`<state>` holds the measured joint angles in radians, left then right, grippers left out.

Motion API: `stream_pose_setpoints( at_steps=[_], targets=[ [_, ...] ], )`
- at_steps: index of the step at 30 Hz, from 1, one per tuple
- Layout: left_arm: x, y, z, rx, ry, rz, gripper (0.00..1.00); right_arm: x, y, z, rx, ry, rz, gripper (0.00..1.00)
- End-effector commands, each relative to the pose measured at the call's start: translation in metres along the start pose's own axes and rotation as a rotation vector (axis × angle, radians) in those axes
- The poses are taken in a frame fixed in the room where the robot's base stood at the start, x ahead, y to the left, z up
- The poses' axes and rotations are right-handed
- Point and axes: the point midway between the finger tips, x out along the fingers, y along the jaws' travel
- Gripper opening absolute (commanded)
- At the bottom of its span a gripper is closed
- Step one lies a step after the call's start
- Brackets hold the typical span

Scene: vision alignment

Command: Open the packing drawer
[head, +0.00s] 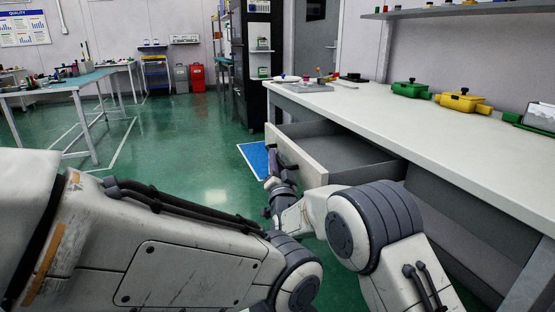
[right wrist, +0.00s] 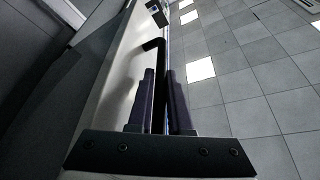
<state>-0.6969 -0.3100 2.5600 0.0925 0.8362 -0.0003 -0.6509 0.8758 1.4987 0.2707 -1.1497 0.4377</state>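The packing drawer (head: 297,158) sits under the white workbench and stands partly pulled out. Its grey inside (head: 340,150) shows and looks empty. My right gripper (head: 272,165) is at the outer face of the drawer front. In the right wrist view, the black drawer handle (right wrist: 160,75) runs between the two dark fingers of my right gripper (right wrist: 163,90), which are closed around it. The handle's bent far end sticks out beyond the fingertips. In the head view my arm partly covers the handle area. My left gripper is not in view.
A blue mat (head: 254,157) lies on the floor beside the drawer. Open green floor (head: 190,150) stretches left toward another table (head: 75,80).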

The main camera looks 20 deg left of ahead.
Motion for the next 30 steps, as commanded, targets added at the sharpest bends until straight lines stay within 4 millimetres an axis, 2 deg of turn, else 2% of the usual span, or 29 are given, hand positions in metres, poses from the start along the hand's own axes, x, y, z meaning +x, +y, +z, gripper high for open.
stream_pose_setpoints(
  at_steps=[10, 14, 30],
  targets=[
    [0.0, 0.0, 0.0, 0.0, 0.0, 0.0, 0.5, 0.0, 0.0, 0.0, 0.0, -0.001, 0.0, 0.3],
    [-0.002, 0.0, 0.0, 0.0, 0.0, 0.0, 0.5, -0.007, 0.0, 0.0, 0.0, -0.001, 0.0, 0.3],
    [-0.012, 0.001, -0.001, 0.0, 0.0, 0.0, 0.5, -0.094, -0.001, 0.001, 0.0, -0.003, 0.0, 0.3]
  ],
)
